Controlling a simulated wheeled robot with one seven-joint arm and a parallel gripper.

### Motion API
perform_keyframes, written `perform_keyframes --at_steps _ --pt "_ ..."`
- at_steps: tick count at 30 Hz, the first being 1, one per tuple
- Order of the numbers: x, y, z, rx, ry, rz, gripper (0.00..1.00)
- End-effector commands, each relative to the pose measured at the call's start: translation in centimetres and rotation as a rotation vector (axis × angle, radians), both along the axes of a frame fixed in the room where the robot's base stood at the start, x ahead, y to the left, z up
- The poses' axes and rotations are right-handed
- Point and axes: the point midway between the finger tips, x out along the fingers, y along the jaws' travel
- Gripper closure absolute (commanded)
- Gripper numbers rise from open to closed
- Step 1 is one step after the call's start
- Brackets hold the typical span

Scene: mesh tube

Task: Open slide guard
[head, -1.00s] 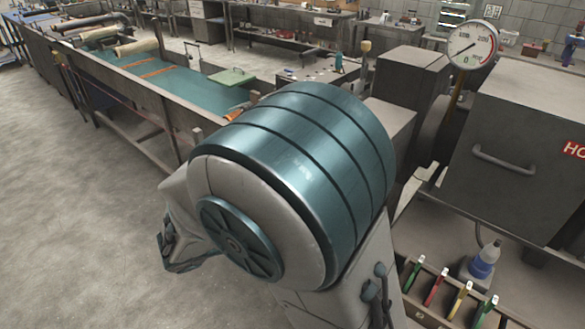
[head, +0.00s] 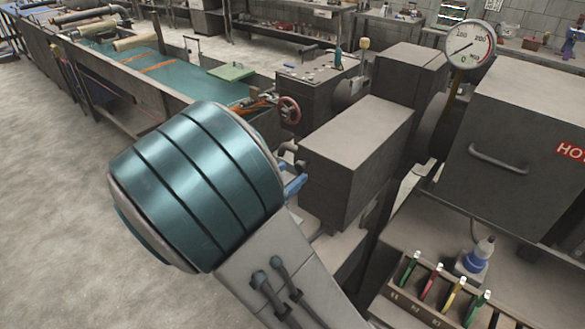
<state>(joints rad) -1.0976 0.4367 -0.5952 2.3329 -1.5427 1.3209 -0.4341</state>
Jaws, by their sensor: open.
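Nothing in the head view is plainly marked as the slide guard, and I cannot tell for sure which part it is. A dark box-shaped cover (head: 525,150) with a bar handle (head: 499,159) and a partly cut-off red label stands at the right. A plain grey box-shaped housing (head: 355,160) stands in the middle, with a small blue part (head: 294,186) at its lower left side. My own arm's large teal-banded link fills the lower left and hides what lies behind it. I cannot make out my gripper.
A dial gauge (head: 469,45) stands behind the dark cover. A red handwheel (head: 289,110) is beyond my arm. Open floor (head: 50,200) lies at the left.

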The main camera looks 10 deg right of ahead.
Motion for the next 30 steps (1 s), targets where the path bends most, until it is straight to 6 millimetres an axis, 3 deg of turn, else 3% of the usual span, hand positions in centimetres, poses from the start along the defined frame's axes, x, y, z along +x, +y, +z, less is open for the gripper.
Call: perform_keyframes --at_steps 6,16,21,30 --pt "1.3 -1.7 0.0 0.001 0.001 -0.001 0.52" --pt "1.4 -1.9 0.0 0.001 0.001 0.001 0.52" --pt "1.4 -1.9 0.0 0.001 0.001 0.0 0.99" --pt "2.0 -1.4 0.2 0.014 -0.016 0.012 1.0"
